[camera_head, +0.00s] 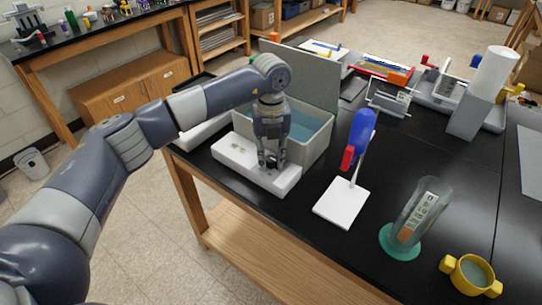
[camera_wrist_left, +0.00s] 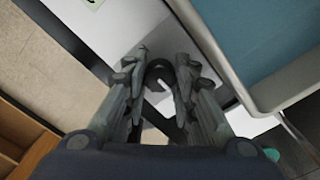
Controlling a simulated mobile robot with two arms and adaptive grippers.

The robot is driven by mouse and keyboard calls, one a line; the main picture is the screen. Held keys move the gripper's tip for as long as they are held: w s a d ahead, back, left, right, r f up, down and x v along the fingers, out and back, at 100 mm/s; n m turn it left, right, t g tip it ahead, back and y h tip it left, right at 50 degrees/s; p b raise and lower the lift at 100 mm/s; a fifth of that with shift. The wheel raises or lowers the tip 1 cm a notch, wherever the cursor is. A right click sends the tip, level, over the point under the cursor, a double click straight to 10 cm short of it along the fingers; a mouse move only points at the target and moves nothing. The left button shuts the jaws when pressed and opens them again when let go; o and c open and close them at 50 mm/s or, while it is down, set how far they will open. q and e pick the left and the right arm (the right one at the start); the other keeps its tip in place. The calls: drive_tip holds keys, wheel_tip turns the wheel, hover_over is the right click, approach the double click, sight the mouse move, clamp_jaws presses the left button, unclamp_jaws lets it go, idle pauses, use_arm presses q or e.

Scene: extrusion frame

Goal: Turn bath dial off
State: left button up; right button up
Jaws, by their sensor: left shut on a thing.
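The water bath (camera_head: 314,140) is a grey tub with blue water and a raised grey lid, standing near the left front edge of the black bench. Its white front panel (camera_head: 232,160) carries a black dial (camera_wrist_left: 160,75), seen best in the left wrist view. My left gripper (camera_head: 270,163) points down over the right part of this panel. Its fingers (camera_wrist_left: 163,72) are on either side of the dial and shut on it. The fingers partly hide the dial in the head view. My right gripper is in neither view.
Right of the bath, a blue and red tool (camera_head: 361,135) stands on a white plate (camera_head: 342,202). A clear cylinder with a teal base (camera_head: 400,242) and a yellow two-handled cup (camera_head: 470,275) stand farther right. The bench's front edge is close to the panel.

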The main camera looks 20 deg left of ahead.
sight(271, 158)
use_arm(q)
drive_tip(key=shift+w+r, duration=0.1)
drive_tip(key=shift+r, duration=0.05)
drive_tip(key=o, duration=0.8)
wheel_tip(271, 158, up, 12)
idle(0.4)
